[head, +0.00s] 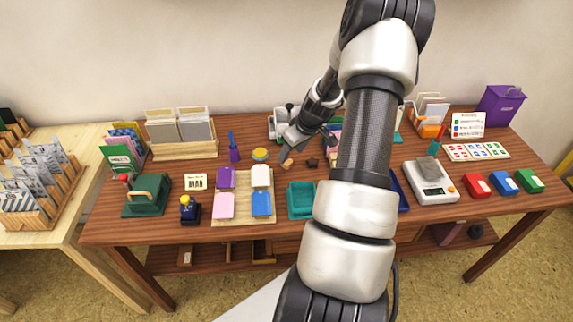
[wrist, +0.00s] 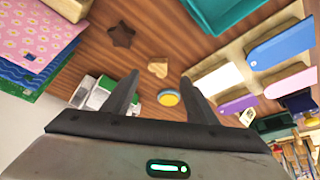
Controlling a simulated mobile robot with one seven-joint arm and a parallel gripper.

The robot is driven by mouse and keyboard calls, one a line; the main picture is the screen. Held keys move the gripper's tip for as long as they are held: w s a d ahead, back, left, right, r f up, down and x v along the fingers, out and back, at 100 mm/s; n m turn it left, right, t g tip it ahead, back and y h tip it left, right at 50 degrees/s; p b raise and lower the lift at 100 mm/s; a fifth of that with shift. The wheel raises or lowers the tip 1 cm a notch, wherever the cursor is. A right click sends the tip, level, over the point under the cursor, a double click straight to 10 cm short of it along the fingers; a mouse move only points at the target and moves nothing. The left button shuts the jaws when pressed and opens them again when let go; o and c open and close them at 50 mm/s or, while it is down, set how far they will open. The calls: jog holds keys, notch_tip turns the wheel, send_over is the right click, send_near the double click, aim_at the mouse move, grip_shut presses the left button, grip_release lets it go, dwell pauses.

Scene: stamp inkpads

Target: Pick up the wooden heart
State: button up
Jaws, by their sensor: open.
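The wooden heart (wrist: 158,69) is a small, light tan piece lying flat on the brown table. In the wrist view it shows between and just beyond the two fingertips of my gripper (wrist: 160,77). The fingers are spread apart with nothing between them, and the gripper is above the table. In the head view the heart (head: 287,163) is a small tan spot just in front of my gripper, whose fingers are hard to make out there. A dark brown star (wrist: 121,35) lies beside the heart, apart from it, and also shows in the head view (head: 312,163).
A round yellow-topped tin (wrist: 168,98) stands close to the heart. A teal tray (head: 301,200) is in front, and a board with purple, white, pink and blue tags (head: 243,210) is front left. A purple stamp (head: 233,150) stands left. Bare wood surrounds the heart.

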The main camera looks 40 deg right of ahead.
aim_at(288, 162)
jog(key=x, duration=0.5)
jog(key=shift+d+f, duration=0.25)
jog(key=shift+f, duration=0.1)
jog(key=c, duration=1.1)
